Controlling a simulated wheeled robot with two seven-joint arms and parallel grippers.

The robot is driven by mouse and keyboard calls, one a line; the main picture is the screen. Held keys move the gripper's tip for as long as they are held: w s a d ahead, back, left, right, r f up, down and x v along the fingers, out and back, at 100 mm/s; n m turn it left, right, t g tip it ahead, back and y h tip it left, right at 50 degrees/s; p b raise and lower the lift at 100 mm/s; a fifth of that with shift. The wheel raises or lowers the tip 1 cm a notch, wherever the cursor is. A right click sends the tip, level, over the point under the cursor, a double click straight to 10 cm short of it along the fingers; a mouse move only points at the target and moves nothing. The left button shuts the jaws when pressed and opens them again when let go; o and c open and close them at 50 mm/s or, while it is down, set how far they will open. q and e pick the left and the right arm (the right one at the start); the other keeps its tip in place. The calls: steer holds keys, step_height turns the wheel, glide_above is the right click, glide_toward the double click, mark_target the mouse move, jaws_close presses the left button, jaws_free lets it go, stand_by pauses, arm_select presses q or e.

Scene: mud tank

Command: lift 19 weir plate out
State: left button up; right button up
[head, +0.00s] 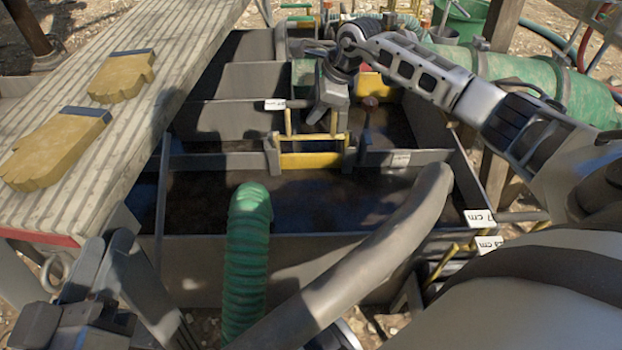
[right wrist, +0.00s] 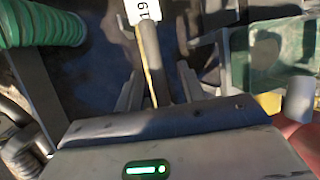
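A label reading 19 (right wrist: 147,10) sits on a grey bar (right wrist: 152,50) in the right wrist view. The bar runs between the two fingers of my right gripper (right wrist: 160,92), with a visible gap on each side, so it looks open around the bar. In the head view my right gripper (head: 326,112) points down over the middle of the tank, above a yellow plate (head: 313,158). A white label (head: 288,104), too small to read, lies left of it. The fingertips are partly hidden there. My left gripper (head: 105,268) is open and empty at the lower left.
The grey tank (head: 205,262) has several compartments with dark mud. A green hose (head: 248,255) enters its front. A plank (head: 150,85) with two yellow gloves (head: 55,150) lies left. Other labelled plates (head: 480,217) hang at the right. A green pipe (head: 530,85) lies behind.

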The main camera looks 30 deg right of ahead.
steer(key=shift+f, duration=0.2)
stand_by(0.5)
jaws_close()
stand_by(1.2)
